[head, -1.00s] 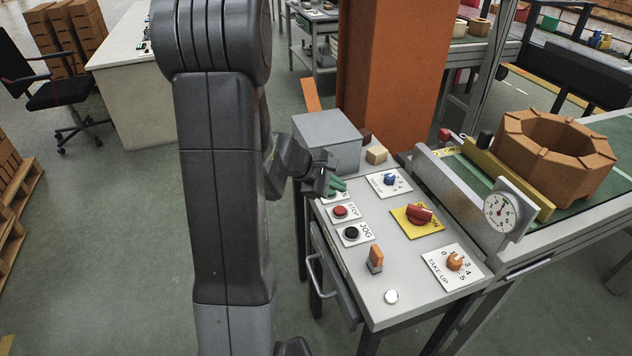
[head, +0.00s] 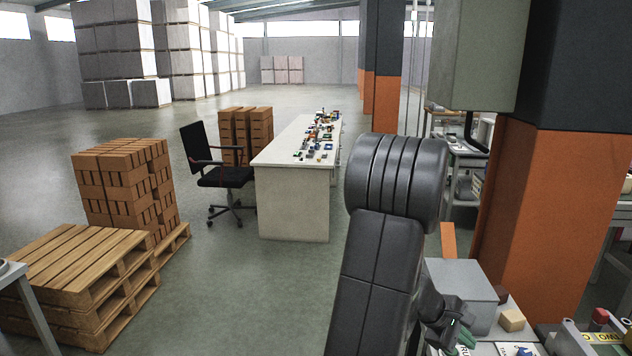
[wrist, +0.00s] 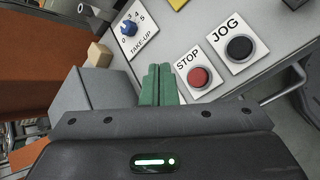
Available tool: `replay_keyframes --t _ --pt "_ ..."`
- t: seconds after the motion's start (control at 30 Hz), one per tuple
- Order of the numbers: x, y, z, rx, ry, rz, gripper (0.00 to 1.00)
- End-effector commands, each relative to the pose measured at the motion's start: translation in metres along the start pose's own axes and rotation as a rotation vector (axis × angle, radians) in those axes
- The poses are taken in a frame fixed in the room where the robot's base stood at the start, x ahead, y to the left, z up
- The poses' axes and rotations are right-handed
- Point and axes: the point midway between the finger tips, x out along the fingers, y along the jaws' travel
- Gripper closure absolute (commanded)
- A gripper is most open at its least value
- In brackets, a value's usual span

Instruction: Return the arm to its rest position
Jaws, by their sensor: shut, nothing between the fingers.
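My gripper (wrist: 158,85) shows in the wrist view as two green fingers pressed together, with nothing between them. It hangs over the grey control panel (wrist: 250,20), between a grey box (wrist: 92,88) on the left and the red STOP button (wrist: 199,77) on the right. The fingertips do not visibly touch a control. In the head view my gripper (head: 464,340) is at the lower right, partly behind my arm (head: 375,270), beside the grey box (head: 463,290).
The black JOG button (wrist: 240,47) and blue TAKE-UP knob (wrist: 128,28) are near the fingers. An orange pillar (head: 540,210) stands behind the panel. Pallets (head: 80,270), a chair (head: 215,175) and a white desk (head: 290,190) stand left; open floor lies between.

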Motion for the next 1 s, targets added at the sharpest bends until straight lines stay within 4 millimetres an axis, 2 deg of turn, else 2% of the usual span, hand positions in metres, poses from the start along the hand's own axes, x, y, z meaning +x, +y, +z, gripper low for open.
replay_keyframes --t 0.13,0.57,1.0 --pt "-0.004 0.003 0.003 0.000 0.000 0.000 1.00" --pt "0.000 0.000 0.000 -0.001 0.000 -0.001 1.00" --pt "0.037 -0.027 -0.027 0.002 -0.001 0.001 1.00"
